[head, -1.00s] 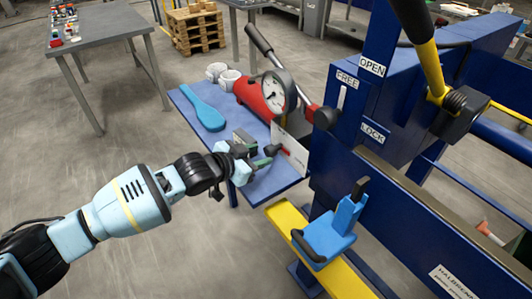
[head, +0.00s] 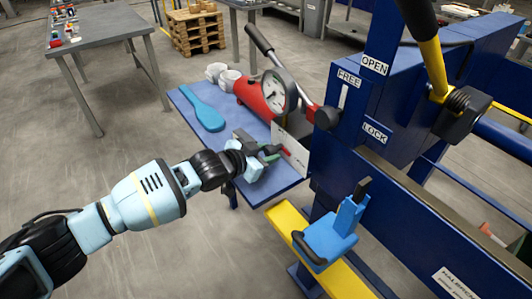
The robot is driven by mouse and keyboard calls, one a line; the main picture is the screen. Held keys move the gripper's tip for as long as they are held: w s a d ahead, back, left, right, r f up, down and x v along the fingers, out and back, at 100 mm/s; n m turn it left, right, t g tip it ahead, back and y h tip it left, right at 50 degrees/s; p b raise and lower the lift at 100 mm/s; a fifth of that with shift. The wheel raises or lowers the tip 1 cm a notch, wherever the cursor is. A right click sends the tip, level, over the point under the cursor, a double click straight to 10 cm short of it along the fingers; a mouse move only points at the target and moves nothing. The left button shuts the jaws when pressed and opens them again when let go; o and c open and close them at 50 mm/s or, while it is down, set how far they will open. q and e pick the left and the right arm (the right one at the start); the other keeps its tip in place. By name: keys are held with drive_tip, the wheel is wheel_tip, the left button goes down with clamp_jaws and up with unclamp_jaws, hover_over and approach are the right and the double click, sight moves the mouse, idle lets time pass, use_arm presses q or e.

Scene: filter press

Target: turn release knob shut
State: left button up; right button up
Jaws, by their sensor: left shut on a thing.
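The red hand pump (head: 262,97) with its round gauge (head: 278,89) and long black-tipped lever stands on the blue side table. My right gripper is not in view.
The blue press frame (head: 330,170), with FREE, OPEN and LOCK labels, stands close on the right. A blue clamp-like piece (head: 330,240) sits on the yellow bar (head: 285,218).

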use_arm(q)
drive_tip(key=shift+a+f+n+g+b, duration=0.1)
drive_tip(key=shift+f+n+g+b, duration=0.1)
drive_tip(key=shift+n+g+b, duration=0.45)
drive_tip(key=shift+f+n+g+h+b, duration=0.1)
drive_tip(key=shift+n+g+h+b, duration=0.15)
drive_tip(key=shift+n+h+b, duration=0.7)
drive_tip(key=shift+y+b, duration=0.35)
drive_tip(key=shift+b, duration=0.35)
drive_tip(key=shift+w+g+b, duration=0.1)
drive_tip(key=shift+g+b, duration=0.3)
drive_tip(key=shift+b, duration=0.05)
drive_tip(key=shift+r+n+h+b, duration=0.2)
drive_tip(key=shift+n+h+b, duration=0.2)
drive_tip(key=shift+n, duration=0.2)
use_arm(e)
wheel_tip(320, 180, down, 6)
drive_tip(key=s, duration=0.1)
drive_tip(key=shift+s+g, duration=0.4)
use_arm(q)
drive_tip(key=shift+g, duration=0.3)
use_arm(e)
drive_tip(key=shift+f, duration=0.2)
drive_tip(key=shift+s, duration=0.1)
use_arm(q)
drive_tip(key=o, duration=0.7)
drive_tip(key=shift+r, duration=0.1)
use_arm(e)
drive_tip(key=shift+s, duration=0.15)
